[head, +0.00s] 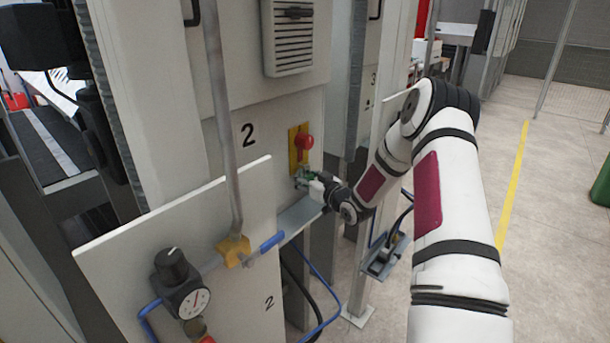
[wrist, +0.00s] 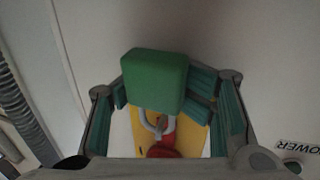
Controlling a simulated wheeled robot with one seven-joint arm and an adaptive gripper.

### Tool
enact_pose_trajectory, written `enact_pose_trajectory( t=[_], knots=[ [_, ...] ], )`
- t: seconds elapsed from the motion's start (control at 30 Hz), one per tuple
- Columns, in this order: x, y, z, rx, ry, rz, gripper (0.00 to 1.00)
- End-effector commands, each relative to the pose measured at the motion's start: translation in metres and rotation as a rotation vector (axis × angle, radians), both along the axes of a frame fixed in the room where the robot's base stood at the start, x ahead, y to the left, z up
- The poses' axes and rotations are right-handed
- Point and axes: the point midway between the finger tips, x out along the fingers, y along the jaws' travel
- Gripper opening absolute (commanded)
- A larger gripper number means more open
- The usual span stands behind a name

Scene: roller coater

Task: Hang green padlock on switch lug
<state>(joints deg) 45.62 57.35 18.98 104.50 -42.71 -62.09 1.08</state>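The green padlock (wrist: 155,82) is between the teal-padded fingers of my gripper (wrist: 160,92) in the wrist view, with pads against both sides. Its grey shackle (wrist: 168,128) points toward the switch. A small grey piece, apparently the lug (wrist: 159,124), shows within the shackle's outline; I cannot tell if the shackle is around it. The red switch knob (wrist: 163,151) and yellow plate (wrist: 187,144) are beyond. In the head view, the red knob (head: 305,142) is on the yellow plate (head: 294,143), with my gripper (head: 304,180) just below it; the padlock is hardly distinguishable there.
A grey sloping ledge (head: 300,215) lies below my gripper. A vertical pipe (head: 222,120) and a panel with a pressure gauge (head: 193,302) stand to the left. The floor at right is open.

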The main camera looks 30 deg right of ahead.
Motion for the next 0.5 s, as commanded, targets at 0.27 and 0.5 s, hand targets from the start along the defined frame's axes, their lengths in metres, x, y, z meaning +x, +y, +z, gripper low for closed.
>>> enact_pose_trajectory(
  t=[0.27, 0.5],
  knots=[
    [-0.0001, 0.0065, 0.0002, 0.003, 0.001, 0.012, 0.68],
    [-0.0031, 0.0042, 0.0011, 0.001, 0.001, 0.009, 0.68]
  ],
)
